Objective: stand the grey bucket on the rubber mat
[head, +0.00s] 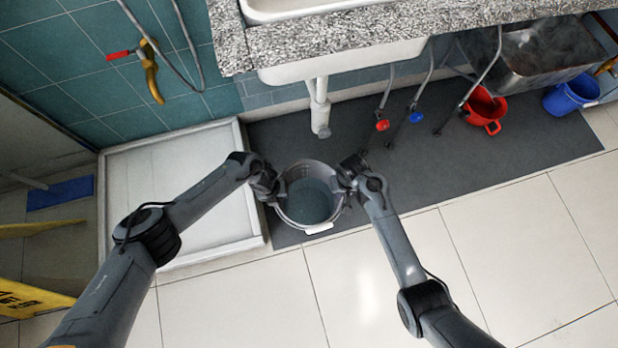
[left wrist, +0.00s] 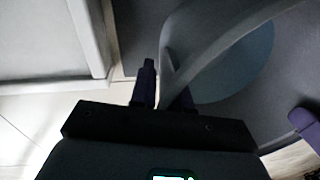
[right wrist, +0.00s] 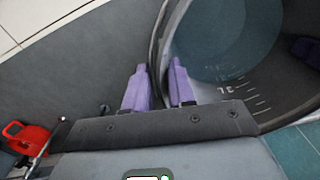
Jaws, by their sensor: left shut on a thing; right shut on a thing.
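The grey bucket (head: 312,208) is upright, held between my two arms. It is over the front left part of the dark rubber mat (head: 450,165); I cannot tell whether its base touches the mat. Its inside is bluish at the bottom, and a pale label or grip shows at its front rim. My left gripper (head: 277,188) is shut on the bucket's left rim; the left wrist view shows the rim (left wrist: 215,52) between the fingers. My right gripper (head: 341,181) is shut on the right rim; the right wrist view shows the bucket wall (right wrist: 205,90) between the fingers.
A white shower tray (head: 180,170) lies just left of the bucket. A granite counter (head: 400,35) with a sink and drain pipe (head: 320,110) overhangs the mat. A red bucket (head: 484,110) and a blue bucket (head: 570,95) stand at the right. Tiled floor in front is clear.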

